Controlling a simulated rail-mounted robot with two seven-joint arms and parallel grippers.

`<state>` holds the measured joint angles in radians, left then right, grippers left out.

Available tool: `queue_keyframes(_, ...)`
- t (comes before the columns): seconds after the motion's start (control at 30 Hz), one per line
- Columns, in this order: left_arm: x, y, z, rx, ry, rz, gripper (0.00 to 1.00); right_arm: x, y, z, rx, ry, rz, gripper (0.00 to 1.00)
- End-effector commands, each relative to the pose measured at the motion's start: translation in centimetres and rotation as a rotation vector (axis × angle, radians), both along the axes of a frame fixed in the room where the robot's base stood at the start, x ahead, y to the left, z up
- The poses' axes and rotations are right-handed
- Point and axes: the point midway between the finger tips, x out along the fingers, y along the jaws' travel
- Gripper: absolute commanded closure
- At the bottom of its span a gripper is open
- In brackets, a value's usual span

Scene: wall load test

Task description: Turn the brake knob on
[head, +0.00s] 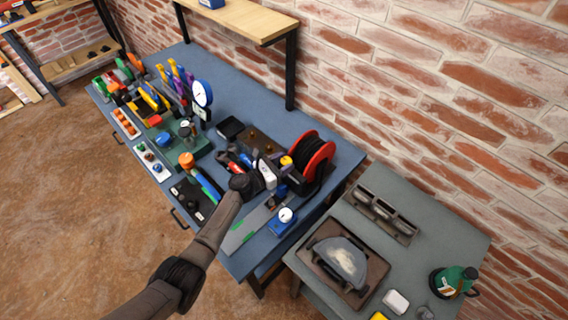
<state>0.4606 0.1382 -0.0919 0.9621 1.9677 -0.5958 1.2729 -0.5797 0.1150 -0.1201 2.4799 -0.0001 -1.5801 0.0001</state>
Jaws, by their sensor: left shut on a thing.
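A cable reel with red flanges and a dark drum (308,158) stands at the right end of the blue workbench. A small yellow-orange part (286,160) shows at its near left side. My left gripper (270,173) reaches in from below and is at the reel's left side. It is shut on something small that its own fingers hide. I cannot clearly make out the brake knob or tell how far it is turned. My right gripper is not in view.
The blue workbench (238,130) is crowded with tools left of the reel. A blue box with a white dial (284,219) stands close below the gripper. A grey table (445,225) with a dark-framed machine (340,262) is at right. A brick wall runs behind.

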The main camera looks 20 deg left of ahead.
Motion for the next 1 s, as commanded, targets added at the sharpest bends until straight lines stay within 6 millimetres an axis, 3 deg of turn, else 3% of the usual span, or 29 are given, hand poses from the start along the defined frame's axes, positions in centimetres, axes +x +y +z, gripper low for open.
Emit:
queue_keyframes(0.43, 0.0, 0.04, -0.04, 0.002, 0.0, -0.011, 0.8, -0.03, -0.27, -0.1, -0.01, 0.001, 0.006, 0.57)
queue_keyframes(0.47, 0.0, 0.04, -0.04, 0.002, 0.0, -0.01, 0.55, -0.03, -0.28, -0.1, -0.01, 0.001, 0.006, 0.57)
queue_keyframes(0.7, 0.01, 0.03, -0.02, 0.001, 0.0, -0.01, 0.32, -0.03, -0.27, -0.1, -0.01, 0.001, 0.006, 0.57)
queue_keyframes(1.0, -0.16, 0.14, 0.0, 0.001, 0.0, -0.01, 0.31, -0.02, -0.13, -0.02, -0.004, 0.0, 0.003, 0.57)
